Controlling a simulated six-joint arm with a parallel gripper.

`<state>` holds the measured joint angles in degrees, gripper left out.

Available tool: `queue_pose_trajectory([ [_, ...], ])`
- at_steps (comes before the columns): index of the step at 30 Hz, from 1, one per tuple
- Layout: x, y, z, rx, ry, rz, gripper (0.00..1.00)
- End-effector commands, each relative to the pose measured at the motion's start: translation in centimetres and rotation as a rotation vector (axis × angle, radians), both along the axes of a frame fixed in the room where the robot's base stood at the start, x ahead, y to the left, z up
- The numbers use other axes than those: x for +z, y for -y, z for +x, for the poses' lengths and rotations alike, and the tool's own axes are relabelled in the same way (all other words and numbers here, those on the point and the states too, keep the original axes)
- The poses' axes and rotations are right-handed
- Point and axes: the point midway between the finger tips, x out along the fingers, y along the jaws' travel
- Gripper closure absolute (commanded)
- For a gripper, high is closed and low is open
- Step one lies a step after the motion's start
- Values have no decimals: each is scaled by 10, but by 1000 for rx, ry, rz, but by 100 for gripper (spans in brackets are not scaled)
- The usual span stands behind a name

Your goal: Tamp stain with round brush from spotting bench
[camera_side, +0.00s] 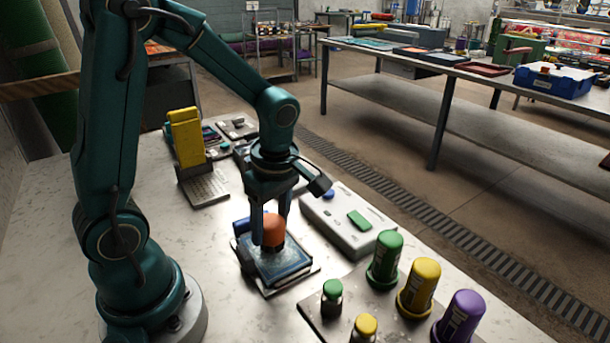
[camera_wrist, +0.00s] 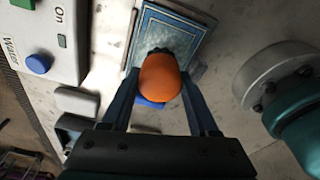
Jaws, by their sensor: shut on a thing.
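My gripper (camera_side: 270,222) is shut on a round brush with a rounded orange handle (camera_side: 273,232). The handle also shows between my fingers in the wrist view (camera_wrist: 160,80), with a dark edge at its far side. The brush is at a blue rug sample with a pale border (camera_side: 284,264), which lies on a flat plate on the bench. The sample also shows in the wrist view (camera_wrist: 189,24). I cannot tell whether the bristles touch it. The stain is not distinguishable; the brush and fingers hide part of the sample. A blue object (camera_side: 242,225) sits beside the brush.
A pale box with blue and green buttons (camera_side: 345,222) stands right of the sample. Green (camera_side: 386,258), yellow (camera_side: 420,286) and purple (camera_side: 460,316) bottles and smaller ones stand on a plate in front. A yellow upright device (camera_side: 187,138) stands behind. The bench left of the sample is clear.

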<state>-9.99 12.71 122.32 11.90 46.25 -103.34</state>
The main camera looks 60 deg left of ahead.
Motion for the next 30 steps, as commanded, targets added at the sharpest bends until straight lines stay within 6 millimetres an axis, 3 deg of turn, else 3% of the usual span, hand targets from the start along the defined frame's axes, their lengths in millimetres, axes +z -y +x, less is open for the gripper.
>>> queue_pose_trajectory([
  [30,-11,0,0,0,0,1,88],
])
